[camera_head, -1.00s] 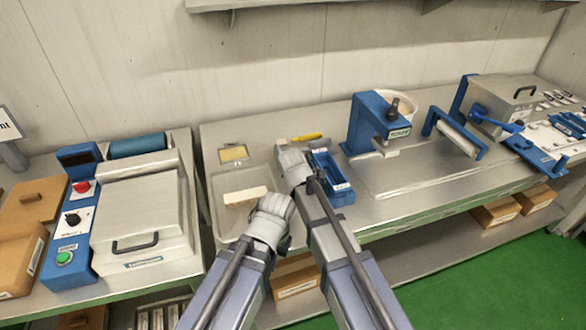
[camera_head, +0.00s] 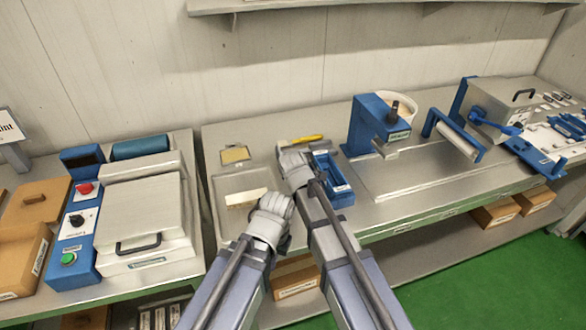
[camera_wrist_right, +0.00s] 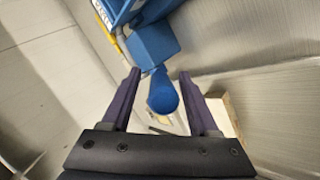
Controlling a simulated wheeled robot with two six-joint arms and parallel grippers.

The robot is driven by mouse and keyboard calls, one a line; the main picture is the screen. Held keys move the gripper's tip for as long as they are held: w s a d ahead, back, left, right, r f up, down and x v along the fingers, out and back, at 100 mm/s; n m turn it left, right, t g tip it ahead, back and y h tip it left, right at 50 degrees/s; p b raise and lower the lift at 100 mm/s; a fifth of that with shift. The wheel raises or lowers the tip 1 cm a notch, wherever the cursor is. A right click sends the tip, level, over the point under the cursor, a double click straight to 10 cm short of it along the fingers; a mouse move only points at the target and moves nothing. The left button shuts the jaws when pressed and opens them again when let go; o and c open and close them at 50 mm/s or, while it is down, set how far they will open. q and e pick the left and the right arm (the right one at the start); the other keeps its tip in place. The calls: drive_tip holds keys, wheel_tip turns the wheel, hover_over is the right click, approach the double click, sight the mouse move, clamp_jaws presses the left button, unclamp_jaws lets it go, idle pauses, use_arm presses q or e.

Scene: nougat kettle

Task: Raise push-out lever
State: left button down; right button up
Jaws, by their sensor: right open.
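A blue rounded bar (camera_wrist_right: 163,95), which looks like the push-out lever's handle, lies between the fingers of my right gripper (camera_wrist_right: 160,100) in the right wrist view. The gripper is open around it; contact cannot be told. The bar joins a blue block (camera_wrist_right: 152,44) above. In the head view my right gripper (camera_head: 288,163) is just left of a blue device (camera_head: 340,198) with a white label, and hides the lever. My left gripper (camera_head: 266,218) hangs lower, by the front of a shallow tray (camera_head: 219,212); its fingertips are hidden.
A cream bar (camera_head: 244,198) lies in the tray area left of my grippers. A yellow-handled tool (camera_head: 307,139) lies behind the blue device. A blue press (camera_head: 373,125) and a blue roller frame (camera_head: 456,135) stand to the right. A button-panel machine (camera_head: 140,215) stands left.

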drive_tip(key=p+v, duration=0.3)
drive_tip(key=v, duration=0.3)
drive_tip(key=shift+f, duration=0.1)
drive_tip(key=shift+w, duration=0.1)
drive_tip(key=s+d+f+m+g, duration=0.35)
drive_tip(key=s+d+m, duration=0.4)
drive_tip(key=s, duration=0.25)
drive_tip(key=s+d+f+m+g, duration=0.3)
drive_tip(key=s+d+m+g, duration=0.25)
drive_tip(key=s+d, duration=0.45)
drive_tip(key=s+a+n+h, duration=0.1)
drive_tip(key=s+a+n, duration=0.2)
drive_tip(key=a, duration=0.9)
drive_tip(key=s, duration=0.3)
drive_tip(key=shift+r, duration=0.25)
